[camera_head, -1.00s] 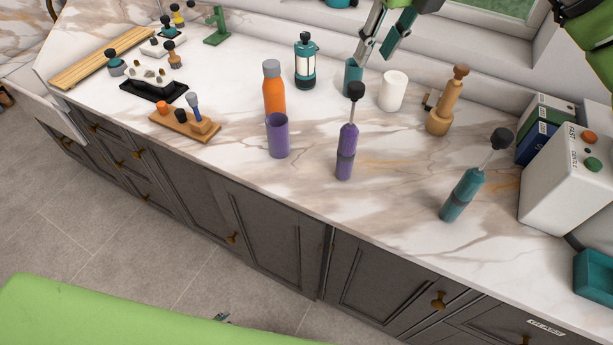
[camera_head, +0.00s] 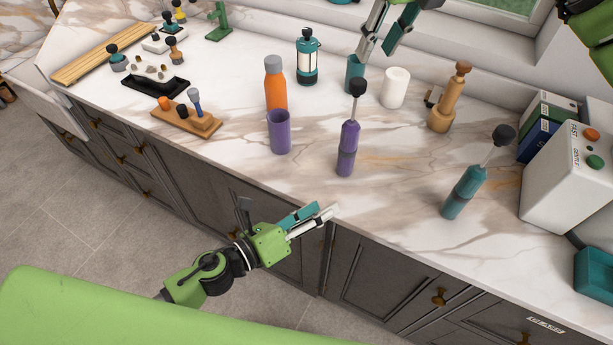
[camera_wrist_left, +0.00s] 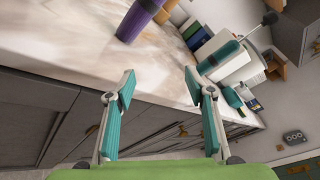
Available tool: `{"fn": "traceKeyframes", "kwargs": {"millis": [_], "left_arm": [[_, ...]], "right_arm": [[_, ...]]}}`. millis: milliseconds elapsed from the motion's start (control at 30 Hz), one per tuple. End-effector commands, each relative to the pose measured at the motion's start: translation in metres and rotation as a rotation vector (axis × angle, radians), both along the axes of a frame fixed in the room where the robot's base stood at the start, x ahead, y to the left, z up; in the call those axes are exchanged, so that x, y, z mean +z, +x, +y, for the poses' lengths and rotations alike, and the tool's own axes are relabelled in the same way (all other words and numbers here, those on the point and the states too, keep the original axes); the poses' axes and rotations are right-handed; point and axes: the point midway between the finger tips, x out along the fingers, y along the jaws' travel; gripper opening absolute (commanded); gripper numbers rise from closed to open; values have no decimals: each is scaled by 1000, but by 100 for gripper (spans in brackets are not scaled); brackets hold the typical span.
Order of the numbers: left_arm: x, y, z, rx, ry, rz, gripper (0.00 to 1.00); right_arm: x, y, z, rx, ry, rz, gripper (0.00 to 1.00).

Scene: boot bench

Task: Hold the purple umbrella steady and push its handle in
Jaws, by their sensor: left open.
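The purple umbrella (camera_head: 347,150) stands upright on the marble counter near its front edge. Its black handle (camera_head: 357,87) sticks up on a thin shaft. In the left wrist view, part of the umbrella's purple body (camera_wrist_left: 137,20) shows at the top; its upper end is cut off. My left gripper (camera_head: 325,210) is at the counter's front edge, below the umbrella in the picture and apart from it. Its two fingers also show spread and empty in the left wrist view (camera_wrist_left: 160,86). My right gripper (camera_head: 378,52) hangs open above the back of the counter, behind the umbrella.
A purple cup (camera_head: 279,133) and an orange bottle (camera_head: 275,86) stand left of the umbrella. A teal umbrella (camera_head: 462,193) stands to the right. A teal cup (camera_head: 354,73), white cylinder (camera_head: 394,88) and wooden mill (camera_head: 441,110) stand behind. The counter just right of the umbrella is clear.

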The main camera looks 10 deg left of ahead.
Motion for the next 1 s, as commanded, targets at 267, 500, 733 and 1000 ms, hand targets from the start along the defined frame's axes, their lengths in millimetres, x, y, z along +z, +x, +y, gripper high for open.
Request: {"fn": "traceKeyframes", "kwargs": {"millis": [267, 500, 733, 1000], "left_arm": [[42, 39, 20, 38, 379, -467, 49], [48, 51, 32, 59, 547, -602, 49], [49, 72, 19, 59, 560, -614, 49], [49, 115, -12, 60, 557, -611, 49]], "right_arm": [[0, 0, 0, 0, 0, 0, 28], [0, 0, 0, 0, 0, 0, 28], [0, 0, 0, 0, 0, 0, 28], [0, 0, 0, 0, 0, 0, 28]]}}
